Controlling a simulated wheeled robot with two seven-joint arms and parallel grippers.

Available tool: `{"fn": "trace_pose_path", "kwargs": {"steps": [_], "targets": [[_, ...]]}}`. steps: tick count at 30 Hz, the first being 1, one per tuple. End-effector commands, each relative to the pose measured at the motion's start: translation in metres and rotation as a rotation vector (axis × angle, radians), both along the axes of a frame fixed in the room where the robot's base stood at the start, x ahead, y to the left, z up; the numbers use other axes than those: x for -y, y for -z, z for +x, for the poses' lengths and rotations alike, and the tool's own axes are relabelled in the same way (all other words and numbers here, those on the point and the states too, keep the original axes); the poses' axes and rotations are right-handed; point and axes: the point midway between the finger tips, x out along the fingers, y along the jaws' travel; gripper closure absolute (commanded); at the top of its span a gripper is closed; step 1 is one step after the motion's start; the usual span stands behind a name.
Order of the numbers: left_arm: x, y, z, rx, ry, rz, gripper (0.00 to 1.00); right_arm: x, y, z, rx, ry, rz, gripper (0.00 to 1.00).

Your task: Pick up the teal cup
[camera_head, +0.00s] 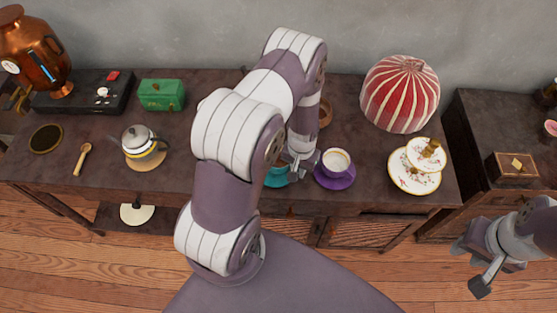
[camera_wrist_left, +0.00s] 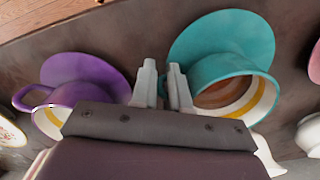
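The teal cup sits on a teal saucer. In the left wrist view the teal cup (camera_wrist_left: 225,72) is right of the fingers, with its saucer (camera_wrist_left: 222,35) behind it. In the head view only part of the teal set (camera_head: 276,177) shows beside my left arm. My left gripper (camera_wrist_left: 163,85) is at the cup's near side, its fingers a small gap apart. Whether they touch or hold the handle is hidden. The left gripper also shows in the head view (camera_head: 292,168). My right gripper (camera_head: 468,267) is open and empty, off the table at lower right.
A purple cup (camera_head: 337,160) on a purple saucer (camera_head: 335,182) stands close right of the teal set. Further right are floral plates (camera_head: 413,181) and a red striped dome (camera_head: 400,95). A teapot (camera_head: 138,140), spoon (camera_head: 83,157) and green box (camera_head: 161,95) are at left.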

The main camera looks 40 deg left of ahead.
Motion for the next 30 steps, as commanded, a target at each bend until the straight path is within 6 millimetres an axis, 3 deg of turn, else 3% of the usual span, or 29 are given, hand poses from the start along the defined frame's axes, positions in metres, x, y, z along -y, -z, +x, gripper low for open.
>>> {"fn": "trace_pose_path", "kwargs": {"steps": [1,2,17,30], "targets": [[0.0,0.0,0.0,0.0,0.0,0.0,0.92,0.0,0.0,0.0,0.0,0.0,0.0,0.67],[0.0,0.0,0.0,0.0,0.0,0.0,1.0,0.0,0.0,0.0,0.0,0.0,0.0,0.67],[0.0,-0.005,0.0,0.001,0.0,0.0,1.0,0.0,0.001,0.0,0.0,0.0,0.0,0.67],[0.006,-0.045,-0.002,0.001,0.003,0.0,1.0,0.0,0.005,0.0,0.0,0.0,0.0,0.67]]}}
